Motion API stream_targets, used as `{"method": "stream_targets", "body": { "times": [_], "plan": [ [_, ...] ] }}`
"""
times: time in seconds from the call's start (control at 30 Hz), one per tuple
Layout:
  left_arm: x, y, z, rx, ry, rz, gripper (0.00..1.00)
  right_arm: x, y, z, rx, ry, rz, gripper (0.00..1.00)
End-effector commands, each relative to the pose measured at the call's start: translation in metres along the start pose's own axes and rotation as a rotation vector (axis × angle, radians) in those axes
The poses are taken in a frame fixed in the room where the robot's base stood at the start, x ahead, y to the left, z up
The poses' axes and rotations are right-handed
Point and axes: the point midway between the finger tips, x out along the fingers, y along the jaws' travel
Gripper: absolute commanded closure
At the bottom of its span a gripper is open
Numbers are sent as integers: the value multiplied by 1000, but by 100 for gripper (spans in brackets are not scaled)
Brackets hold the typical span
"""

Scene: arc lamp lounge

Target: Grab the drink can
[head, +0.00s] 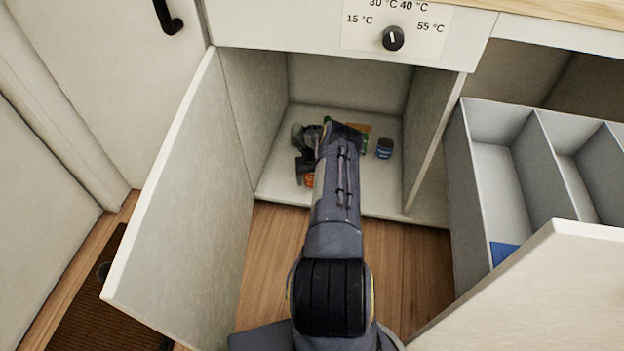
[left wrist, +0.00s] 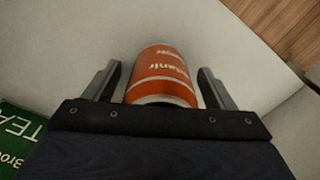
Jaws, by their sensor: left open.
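The drink can is orange with pale lettering and a pale band. In the left wrist view the can (left wrist: 162,75) lies between the two open fingers of my left gripper (left wrist: 160,85), with a gap on each side. In the head view only a small orange part of the can (head: 309,181) shows beside my gripper, on the floor of the open cabinet (head: 385,190). My left gripper (head: 306,162) is inside that cabinet, and my arm hides much of it. My right gripper is not in view.
A green tea box (left wrist: 20,128) lies to the left in the left wrist view. A small dark blue jar (head: 384,148) stands right of my arm. The open cabinet door (head: 175,200) is at the left. A grey divided drawer (head: 490,185) stands open at the right.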

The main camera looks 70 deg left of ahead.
Motion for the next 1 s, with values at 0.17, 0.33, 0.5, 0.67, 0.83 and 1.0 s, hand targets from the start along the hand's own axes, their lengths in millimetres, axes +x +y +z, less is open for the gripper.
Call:
{"method": "stream_targets", "body": {
  "times": [0.17,0.33,0.5,0.67,0.83,1.0],
  "plan": [
    [-2,0,0,-1,1,0,26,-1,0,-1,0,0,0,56],
    [-2,0,0,-1,1,0,49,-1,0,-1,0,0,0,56],
    [-2,0,0,-1,1,0,70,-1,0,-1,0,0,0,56],
    [-2,0,0,-1,1,0,70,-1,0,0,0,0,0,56],
    [-6,0,-1,-1,2,1,70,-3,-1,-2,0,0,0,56],
    [-25,0,-2,-1,3,1,70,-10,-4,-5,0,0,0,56]
  ]
}}
